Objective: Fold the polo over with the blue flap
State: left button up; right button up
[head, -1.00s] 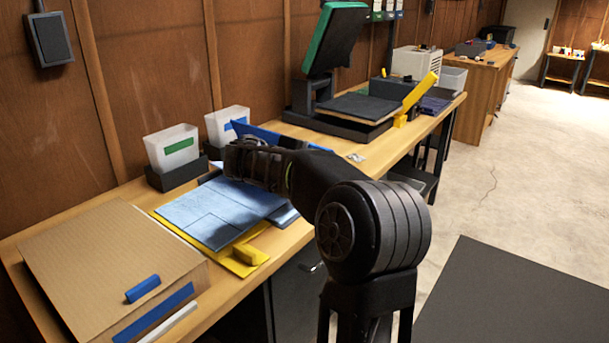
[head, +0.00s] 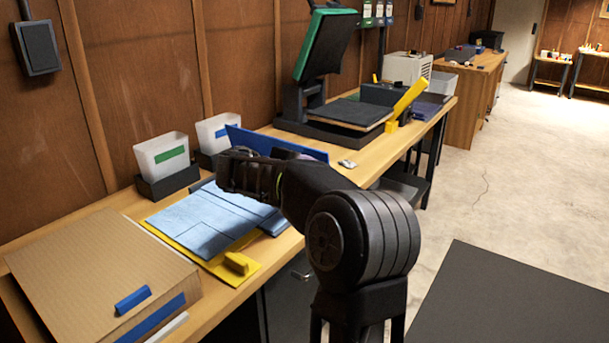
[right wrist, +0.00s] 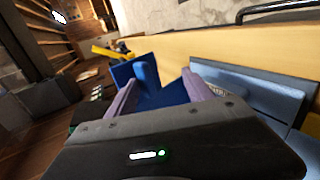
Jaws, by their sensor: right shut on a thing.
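The light blue polo (head: 205,222) lies flat, partly over a yellow board (head: 215,266) with a yellow grip block (head: 237,263). The blue flap (head: 275,143) stands tilted up at the polo's far right side, partly behind my right arm. My right gripper (head: 228,170) is at the flap's near face, above the polo's far end. In the right wrist view, my right gripper's fingers (right wrist: 159,80) are around the blue flap's raised tab (right wrist: 143,73), shut on it. The polo's light blue cloth (right wrist: 240,95) shows at right there. My left gripper is not in view.
A cardboard box (head: 95,270) with a blue handle stands at the front left. Two white bins (head: 162,157) stand by the wall. A heat press (head: 325,75) with a green-edged lid stands open farther along the bench. A yellow piece (head: 405,103) sits beside it.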

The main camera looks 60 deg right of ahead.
jog(key=v, duration=0.7)
jog(key=shift+a, duration=0.35)
jog(key=shift+r, duration=0.15)
